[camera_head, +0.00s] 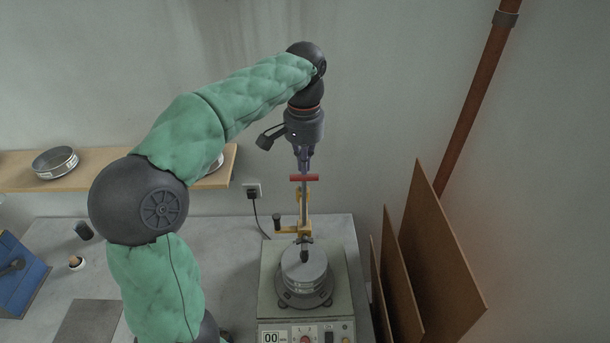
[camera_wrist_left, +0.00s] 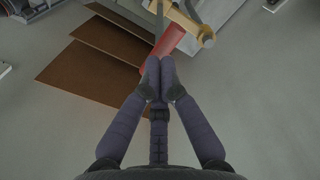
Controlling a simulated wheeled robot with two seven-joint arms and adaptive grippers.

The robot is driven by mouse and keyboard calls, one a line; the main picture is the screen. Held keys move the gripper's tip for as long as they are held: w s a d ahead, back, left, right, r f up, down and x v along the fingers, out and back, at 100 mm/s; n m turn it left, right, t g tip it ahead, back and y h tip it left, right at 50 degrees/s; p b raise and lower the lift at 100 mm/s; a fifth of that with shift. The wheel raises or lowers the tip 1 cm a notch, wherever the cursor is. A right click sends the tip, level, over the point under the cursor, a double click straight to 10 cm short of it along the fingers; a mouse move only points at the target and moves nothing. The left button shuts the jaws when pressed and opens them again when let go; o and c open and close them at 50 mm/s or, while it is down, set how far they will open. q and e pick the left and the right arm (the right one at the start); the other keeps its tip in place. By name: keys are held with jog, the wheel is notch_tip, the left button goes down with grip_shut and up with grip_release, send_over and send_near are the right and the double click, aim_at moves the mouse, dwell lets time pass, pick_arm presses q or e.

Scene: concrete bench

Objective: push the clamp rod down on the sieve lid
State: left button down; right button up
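The clamp rod (camera_head: 304,208) stands upright above the sieve lid (camera_head: 313,262), with a red cross handle (camera_head: 315,178) on top. Its dark foot (camera_head: 304,256) appears over the lid's middle; I cannot tell whether it touches. The handle also shows in the left wrist view (camera_wrist_left: 169,48). A yellow bracket (camera_head: 288,230) is beside the rod. My left gripper (camera_head: 304,172) points down right at the handle. Its fingertips (camera_wrist_left: 160,80) are together, over the red bar, and seem to touch it without the bar between them. My right gripper is not in view.
The sieve sits on a shaker base (camera_head: 270,297) with a front panel. Brown boards (camera_head: 435,250) lean at the right. A wooden shelf (camera_head: 100,165) with a sieve (camera_head: 55,162) is at the left. A blue box (camera_head: 22,275) stands on the grey bench (camera_head: 240,228).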

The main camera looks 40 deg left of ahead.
pick_arm(q)
notch_tip(320, 180, down, 10)
jog(key=b, duration=0.6)
jog(key=shift+f+b, duration=0.2)
jog(key=shift+b, duration=0.1)
dwell(2.1)
jog(key=shift+r, duration=0.1)
jog(key=shift+r+p, duration=3.3)
jog(key=shift+r, duration=0.25)
jog(key=shift+f, duration=0.1)
